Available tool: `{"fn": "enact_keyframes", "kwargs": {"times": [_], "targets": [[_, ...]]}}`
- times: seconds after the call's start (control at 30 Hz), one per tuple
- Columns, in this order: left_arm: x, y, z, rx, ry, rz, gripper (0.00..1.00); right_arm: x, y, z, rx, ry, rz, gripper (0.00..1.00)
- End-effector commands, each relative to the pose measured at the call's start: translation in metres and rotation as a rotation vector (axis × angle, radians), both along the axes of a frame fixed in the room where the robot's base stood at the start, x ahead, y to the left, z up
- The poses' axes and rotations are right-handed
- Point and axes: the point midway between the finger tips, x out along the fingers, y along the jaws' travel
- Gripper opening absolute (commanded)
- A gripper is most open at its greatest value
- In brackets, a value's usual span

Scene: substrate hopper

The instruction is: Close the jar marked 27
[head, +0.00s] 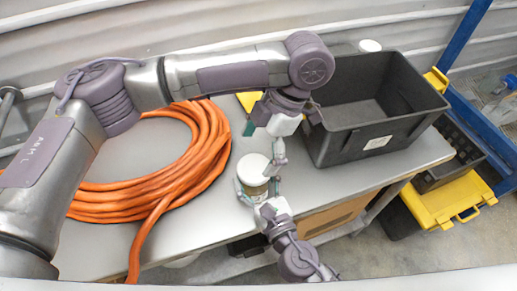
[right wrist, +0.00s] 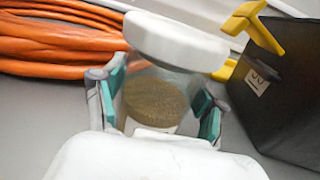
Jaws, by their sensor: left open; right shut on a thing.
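A clear jar (right wrist: 155,100) with brown contents and a white label stands upright on the table between the fingers of my right gripper (right wrist: 160,112). In the head view my right gripper (head: 258,190) reaches it from the front and is shut on it. A white lid (right wrist: 175,40) is at the top of the jar and looks slightly tilted; it also shows in the head view (head: 253,168). I cannot tell whether it is seated. No number is legible. My left gripper (head: 263,143) is open and empty, just above and behind the lid, apart from it.
A coiled orange cable (head: 150,185) lies on the table (head: 215,225) left of the jar. A black crate (head: 345,150) with a white label stands to the right. A white round thing (head: 370,45) is behind it. A yellow-lidded box (head: 445,202) is beyond the table's right edge.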

Motion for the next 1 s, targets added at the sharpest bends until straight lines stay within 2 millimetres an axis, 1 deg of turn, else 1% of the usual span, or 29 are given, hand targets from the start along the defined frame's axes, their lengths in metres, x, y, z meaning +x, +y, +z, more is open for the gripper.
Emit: {"fn": "enact_keyframes", "kwargs": {"times": [0.13, 0.27, 0.37, 0.7, 1.0], "targets": [[0.0001, 0.0003, -0.0001, 0.003, -0.023, 0.056, 1.00, -0.0005, 0.0003, -0.0010, 0.000, 0.002, 0.001, 0.00], [0.0002, 0.0008, 0.0004, 0.012, -0.089, 0.221, 1.00, -0.0005, 0.0003, -0.0010, 0.000, 0.002, 0.001, 0.00], [0.0002, 0.0013, 0.0012, 0.023, -0.164, 0.413, 1.00, -0.0004, 0.0003, -0.0010, 0.000, 0.002, 0.001, 0.00], [-0.0001, 0.0030, 0.0047, 0.064, -0.408, 1.153, 1.00, -0.0005, 0.0003, -0.0010, 0.000, 0.002, 0.001, 0.00], [-0.0004, 0.0046, 0.0084, 0.112, -0.572, 1.822, 1.00, -0.0005, 0.0003, -0.0010, 0.000, 0.002, 0.001, 0.00]]}}
